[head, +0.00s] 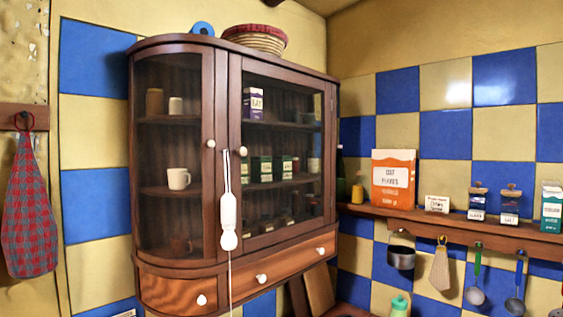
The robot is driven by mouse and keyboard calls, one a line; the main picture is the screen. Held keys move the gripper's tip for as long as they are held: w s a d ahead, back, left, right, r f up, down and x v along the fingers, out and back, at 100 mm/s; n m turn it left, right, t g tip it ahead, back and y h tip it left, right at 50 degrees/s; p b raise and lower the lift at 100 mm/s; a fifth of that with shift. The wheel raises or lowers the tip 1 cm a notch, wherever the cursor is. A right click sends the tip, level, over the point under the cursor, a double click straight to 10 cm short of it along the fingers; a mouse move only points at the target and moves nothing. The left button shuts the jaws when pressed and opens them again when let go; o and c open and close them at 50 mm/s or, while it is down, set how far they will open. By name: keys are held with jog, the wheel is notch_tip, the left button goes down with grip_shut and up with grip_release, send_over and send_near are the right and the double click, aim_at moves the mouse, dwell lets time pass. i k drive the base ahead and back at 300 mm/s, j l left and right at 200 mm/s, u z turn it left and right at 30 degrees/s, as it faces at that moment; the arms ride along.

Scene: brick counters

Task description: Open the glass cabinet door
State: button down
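A dark wooden wall cabinet (222,120) with glass doors hangs on the tiled wall, left of the middle in the head view. Its curved left glass door (172,155) has a white knob (211,143) at its right edge. A long white object (228,215) hangs in front of the frame between the doors, with a thin cord running down. My gripper is not in view.
Below the doors are drawers (292,262) with white knobs. A basket (255,40) stands on top of the cabinet. At right, a wooden shelf (465,229) holds boxes and jars, with utensils hanging below. A checked cloth (29,215) hangs at left.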

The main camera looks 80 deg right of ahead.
aim_at(237, 65)
jog(key=l+z, duration=0.15)
jog(key=z, duration=2.45)
jog(key=k+l+u, duration=0.1)
jog(key=l+u, duration=0.25)
jog(key=i+j, duration=0.1)
jog(key=j, duration=0.1)
